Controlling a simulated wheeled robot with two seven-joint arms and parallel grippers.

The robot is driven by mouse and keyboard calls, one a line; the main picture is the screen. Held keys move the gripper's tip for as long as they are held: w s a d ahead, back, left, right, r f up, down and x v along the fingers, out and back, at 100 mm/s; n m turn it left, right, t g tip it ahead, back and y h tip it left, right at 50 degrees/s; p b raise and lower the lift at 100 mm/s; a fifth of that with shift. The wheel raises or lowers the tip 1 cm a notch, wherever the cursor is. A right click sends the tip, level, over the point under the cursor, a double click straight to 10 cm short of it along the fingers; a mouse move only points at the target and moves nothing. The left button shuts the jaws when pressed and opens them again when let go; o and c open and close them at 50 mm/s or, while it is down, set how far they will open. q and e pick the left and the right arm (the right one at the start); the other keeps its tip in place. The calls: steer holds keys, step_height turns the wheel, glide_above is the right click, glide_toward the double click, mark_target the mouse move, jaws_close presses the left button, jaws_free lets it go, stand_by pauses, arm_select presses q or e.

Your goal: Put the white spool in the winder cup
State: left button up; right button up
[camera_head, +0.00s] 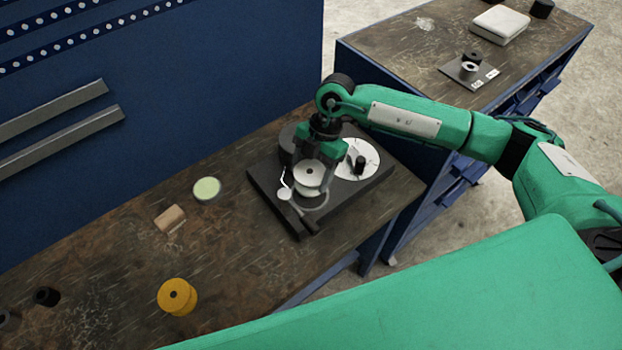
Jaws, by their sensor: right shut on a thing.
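The white spool (309,175) is between the fingers of my right gripper (318,172), which is shut on it. The gripper points down over the dark winder (349,200) on the workbench. The spool is at the winder cup (314,202), whose rim shows partly just below it. I cannot tell whether the spool is inside the cup or just above it. The fingers hide part of both. My left gripper is not in view.
The winder has a white dial (360,152) with a black knob and a small arm with a pale disc (284,194). A yellow spool (177,296), a wooden block (170,219) and a pale green disc (206,189) sit left on the bench. A second cabinet (400,50) stands behind.

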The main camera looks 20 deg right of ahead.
mark_target(311, 182)
steer(key=shift+a+f, duration=0.1)
steer(key=shift+f, duration=0.5)
step_height(311, 182, down, 3)
steer(key=shift+f+p, duration=0.1)
steer(key=shift+p, duration=0.45)
steer(key=shift+f, duration=0.4)
steer(key=shift+f, duration=0.1)
steer(key=shift+f, duration=0.1)
steer(key=o, duration=1)
